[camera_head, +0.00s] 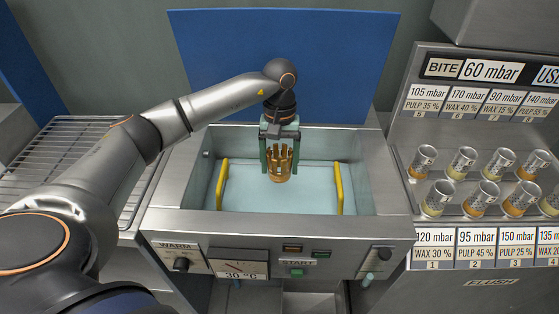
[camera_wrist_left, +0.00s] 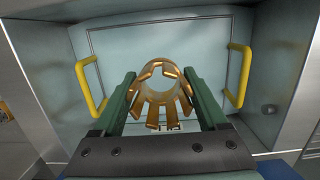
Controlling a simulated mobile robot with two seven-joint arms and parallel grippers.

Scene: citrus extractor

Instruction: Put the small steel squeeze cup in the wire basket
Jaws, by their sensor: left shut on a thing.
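My left gripper (camera_head: 280,165) hangs pointing down over the steel basin (camera_head: 185,190). It is shut on a slotted, golden-brown cup (camera_head: 279,174) with finger-like prongs. The cup looks coppery rather than steel-coloured. In the left wrist view the cup (camera_wrist_left: 160,94) sits between the two green fingers (camera_wrist_left: 158,82), its round opening and splayed prongs showing. Whether the cup touches the basin's pale floor I cannot tell. A wire rack (camera_head: 62,150) stands left of the basin, partly hidden by my left arm; I see no separate wire basket. My right gripper is not in view.
Two yellow handles (camera_head: 222,185) (camera_head: 338,188) stand at the basin's left and right sides. A raised blue panel (camera_head: 330,60) is behind it. A control front with a WARM knob (camera_head: 181,264) faces me. Several small jars (camera_head: 438,198) fill the shelf at right.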

